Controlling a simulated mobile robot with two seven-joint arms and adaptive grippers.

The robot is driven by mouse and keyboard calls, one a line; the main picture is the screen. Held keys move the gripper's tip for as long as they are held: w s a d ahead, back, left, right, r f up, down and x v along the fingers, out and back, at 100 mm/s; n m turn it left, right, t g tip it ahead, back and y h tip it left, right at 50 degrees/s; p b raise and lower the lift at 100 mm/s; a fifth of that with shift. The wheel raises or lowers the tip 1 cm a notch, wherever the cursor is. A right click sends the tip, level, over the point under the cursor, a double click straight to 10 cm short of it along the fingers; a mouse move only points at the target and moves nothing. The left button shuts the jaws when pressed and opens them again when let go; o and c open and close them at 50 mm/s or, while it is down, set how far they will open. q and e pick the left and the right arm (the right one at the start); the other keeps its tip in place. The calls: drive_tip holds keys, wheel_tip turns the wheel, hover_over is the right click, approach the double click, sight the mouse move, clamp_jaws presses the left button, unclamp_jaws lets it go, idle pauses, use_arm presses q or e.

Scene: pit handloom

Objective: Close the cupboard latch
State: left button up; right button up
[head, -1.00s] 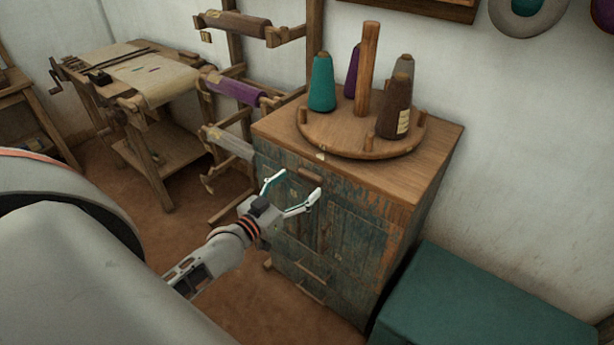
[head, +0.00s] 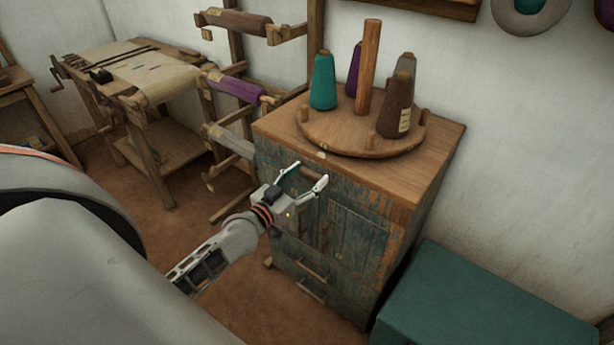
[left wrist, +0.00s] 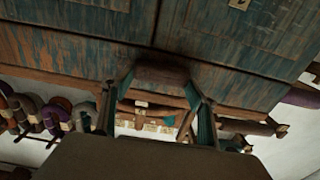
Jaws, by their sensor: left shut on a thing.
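The cupboard (head: 355,230) has worn blue-green doors and a wooden top. The latch (head: 310,173) is a small brown wooden piece high on its front, lying roughly along the top edge. My left gripper (head: 306,176) is at the latch with one finger on each side. In the left wrist view, the latch (left wrist: 162,74) sits between the fingertips, in front of the doors (left wrist: 75,38), and the fingers are shut on it. The fingers partly hide it in the head view. My right gripper is not in view.
A round wooden stand (head: 345,141) with several yarn cones is on the cupboard top. A green chest (head: 480,300) stands close at the right. A rack with rolls (head: 235,88) is behind at the left, with a loom table (head: 150,75) beyond. Floor (head: 215,300) is clear before the cupboard.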

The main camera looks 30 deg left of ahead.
use_arm(q)
drive_tip(key=shift+n, duration=0.3)
drive_tip(key=n+p, duration=0.1)
drive_tip(key=n, duration=0.1)
drive_tip(key=n+p, duration=0.1)
drive_tip(key=shift+a+f+n, duration=0.15)
drive_tip(key=shift+f+n, duration=0.2)
drive_tip(key=shift+n, duration=0.05)
drive_tip(key=n, duration=0.1)
drive_tip(key=f+n+p, duration=0.1)
drive_tip(key=n, duration=0.1)
drive_tip(key=shift+n, duration=0.3)
drive_tip(key=n, duration=0.2)
drive_tip(key=shift+f+n, duration=0.25)
drive_tip(key=shift+n, duration=0.15)
drive_tip(key=n, duration=0.2)
drive_tip(key=shift+d+f+n+p, duration=0.25)
drive_tip(key=shift+f+n+p, duration=0.05)
drive_tip(key=n, duration=0.4)
drive_tip(key=shift+d+f, duration=0.25)
drive_tip(key=shift+d, duration=0.05)
drive_tip(key=shift+d+n, duration=0.1)
drive_tip(key=shift+n, duration=0.3)
